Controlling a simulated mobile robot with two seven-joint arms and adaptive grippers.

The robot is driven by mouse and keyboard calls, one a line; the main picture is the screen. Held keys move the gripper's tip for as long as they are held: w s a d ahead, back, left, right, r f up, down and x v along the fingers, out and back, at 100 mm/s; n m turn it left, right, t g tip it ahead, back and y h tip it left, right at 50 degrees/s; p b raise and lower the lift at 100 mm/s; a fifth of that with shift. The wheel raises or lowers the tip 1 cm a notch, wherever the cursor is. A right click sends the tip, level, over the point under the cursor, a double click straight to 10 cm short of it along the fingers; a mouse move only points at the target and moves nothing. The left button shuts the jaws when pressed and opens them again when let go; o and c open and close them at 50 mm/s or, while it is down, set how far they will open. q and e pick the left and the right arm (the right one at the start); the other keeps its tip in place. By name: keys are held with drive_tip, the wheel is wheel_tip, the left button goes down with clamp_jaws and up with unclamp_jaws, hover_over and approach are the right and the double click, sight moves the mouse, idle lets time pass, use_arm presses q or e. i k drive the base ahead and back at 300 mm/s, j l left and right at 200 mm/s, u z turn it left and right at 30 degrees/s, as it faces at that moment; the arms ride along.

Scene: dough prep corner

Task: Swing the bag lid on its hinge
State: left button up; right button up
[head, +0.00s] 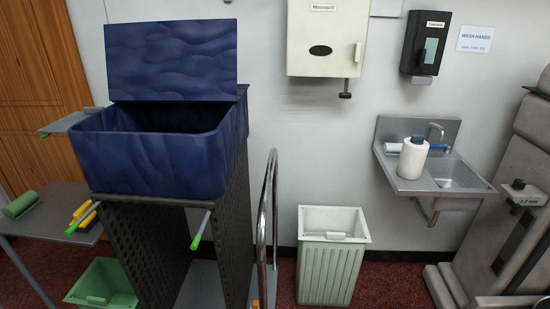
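The bag (160,160) is a dark blue, box-shaped container with a quilted-looking surface, standing on a dark perforated stand left of centre in the head view. Its lid (172,60) is a flat blue panel raised above the back edge, standing nearly upright. The bag's mouth is open, and its inside (165,118) is dark; I see no contents. The hinge itself is not clearly visible. Neither of my grippers is in view.
The dark stand (175,245) has a green-tipped handle (200,230) at its front. A metal rail (266,215) stands to its right. A pale green bin (330,265), a wall sink (460,172) and a grey machine (510,205) are further right. A side table (50,205) stands left.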

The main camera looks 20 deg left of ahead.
sight(187, 60)
drive_tip(key=u, duration=1.25)
